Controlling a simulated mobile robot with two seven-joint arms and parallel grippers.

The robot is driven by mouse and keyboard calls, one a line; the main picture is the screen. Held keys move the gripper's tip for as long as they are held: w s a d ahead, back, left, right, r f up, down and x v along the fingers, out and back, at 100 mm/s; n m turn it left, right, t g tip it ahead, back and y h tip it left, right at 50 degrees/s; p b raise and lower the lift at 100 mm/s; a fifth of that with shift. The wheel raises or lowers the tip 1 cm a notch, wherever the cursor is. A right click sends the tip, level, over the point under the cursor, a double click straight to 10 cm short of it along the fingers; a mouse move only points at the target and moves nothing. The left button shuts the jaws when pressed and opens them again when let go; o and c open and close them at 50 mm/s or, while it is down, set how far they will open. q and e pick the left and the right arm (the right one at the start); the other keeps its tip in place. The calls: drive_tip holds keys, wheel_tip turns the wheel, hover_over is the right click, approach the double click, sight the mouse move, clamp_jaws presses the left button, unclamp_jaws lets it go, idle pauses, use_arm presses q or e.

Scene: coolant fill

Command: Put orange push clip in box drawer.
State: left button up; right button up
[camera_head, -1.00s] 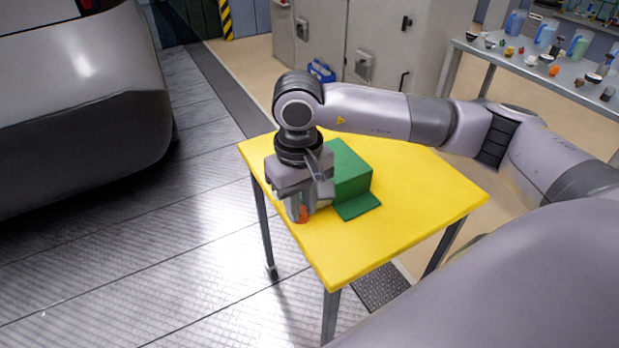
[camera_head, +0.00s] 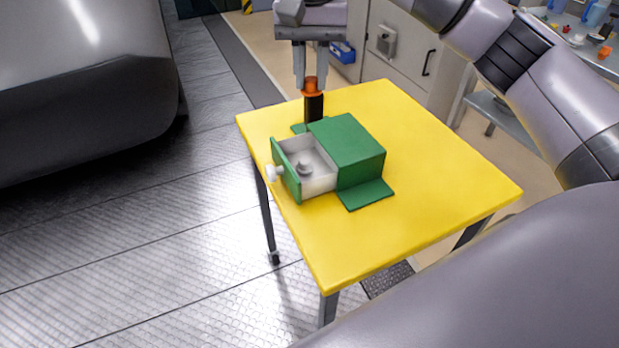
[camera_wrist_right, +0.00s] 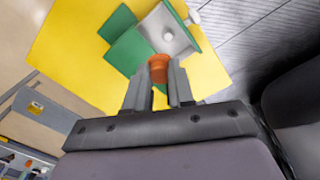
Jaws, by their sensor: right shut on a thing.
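The orange push clip (camera_head: 312,86) has an orange head and a dark lower part that hangs down. My right gripper (camera_head: 306,84) is shut on its head and holds it above the far edge of the yellow table, behind the green box (camera_head: 352,140). The box drawer (camera_head: 318,180) is pulled out to the left, with a pale interior, a green front and a white knob. A small grey piece (camera_head: 305,167) shows inside it. In the right wrist view the clip (camera_wrist_right: 159,68) sits between the fingertips, with the open drawer (camera_wrist_right: 178,45) beyond. My left gripper is not in view.
The yellow table (camera_head: 430,190) is clear to the right and in front of the box. A shelf with several small items (camera_head: 580,35) stands at the back right. A grey cabinet (camera_head: 405,55) is behind the table.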

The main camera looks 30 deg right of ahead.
wheel_tip(320, 180, down, 20)
drive_tip(key=shift+r, duration=0.15)
idle(0.3)
drive_tip(key=o, duration=0.8)
wheel_tip(320, 180, up, 12)
drive_tip(key=shift+r, duration=0.1)
idle(0.4)
